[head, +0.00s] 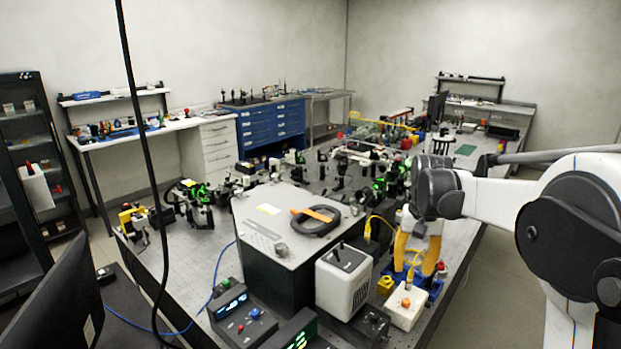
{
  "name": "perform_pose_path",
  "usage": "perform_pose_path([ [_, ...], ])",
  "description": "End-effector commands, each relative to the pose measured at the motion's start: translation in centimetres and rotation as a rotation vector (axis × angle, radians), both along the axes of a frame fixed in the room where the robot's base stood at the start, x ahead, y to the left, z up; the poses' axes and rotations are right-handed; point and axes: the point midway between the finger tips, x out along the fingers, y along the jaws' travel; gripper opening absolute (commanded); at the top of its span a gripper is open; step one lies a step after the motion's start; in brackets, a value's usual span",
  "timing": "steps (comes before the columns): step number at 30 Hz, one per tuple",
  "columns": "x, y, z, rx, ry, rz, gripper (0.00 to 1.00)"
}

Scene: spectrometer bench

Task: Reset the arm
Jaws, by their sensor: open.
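My arm enters from the right edge and reaches left over the right side of the optical bench (190,262). My gripper (405,268) hangs down from the wrist with its yellow fingers apart. It looks empty, just above or behind a white box with an orange button (406,306). Whether the fingers touch anything there I cannot tell. The wrist hides part of the bench behind it.
A large grey box (285,225) with an orange-handled item on top stands left of my gripper. A white unit (343,280) and control boxes (245,310) stand in front. Optics crowd the bench behind. A black cable (140,120) hangs at left. Floor at right is clear.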

Motion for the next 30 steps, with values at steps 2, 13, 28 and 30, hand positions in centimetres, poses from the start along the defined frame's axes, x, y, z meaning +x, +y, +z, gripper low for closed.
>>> perform_pose_path([
  [2, -1.9, 1.3, 1.2, -0.009, -0.041, 0.025, 0.41],
  [13, -14.0, 7.7, 4.1, -0.059, -0.316, 0.182, 0.41],
  [28, -24.4, 11.4, -0.8, -0.100, -0.577, 0.321, 0.41],
  [30, -24.5, 11.5, -1.0, -0.102, -0.583, 0.324, 0.41],
])
